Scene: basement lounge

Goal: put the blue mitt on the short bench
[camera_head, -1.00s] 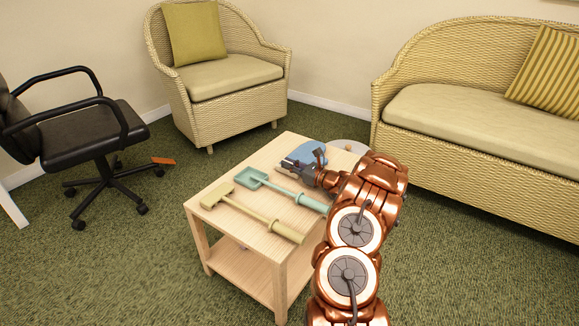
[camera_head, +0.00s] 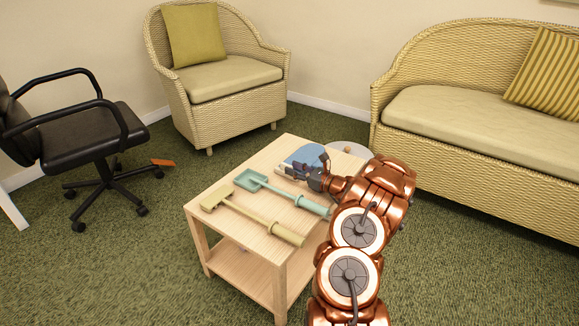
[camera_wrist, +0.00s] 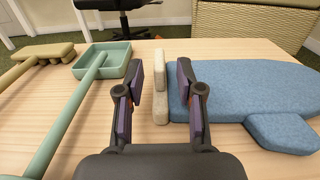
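The blue mitt (camera_head: 303,153) lies flat at the far end of the light wooden table, partly behind my gripper (camera_head: 302,165). In the wrist view the mitt (camera_wrist: 245,88) lies to the right, its thumb toward the lower right and its pale beige cuff (camera_wrist: 161,88) at the left. My gripper (camera_wrist: 161,78) is open, its fingers apart on either side of the cuff. The right finger overlaps the mitt's blue edge in the picture. I cannot tell whether either finger touches it. I cannot make out a separate short bench.
On the wooden table (camera_head: 222,187), a teal shovel (camera_head: 278,190) and an olive-yellow toy tool (camera_head: 255,217) lie left of my gripper. A pale round surface (camera_head: 349,147) shows behind the table. A wicker armchair (camera_head: 222,80), wicker sofa (camera_head: 480,125) and black office chair (camera_head: 85,135) stand around.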

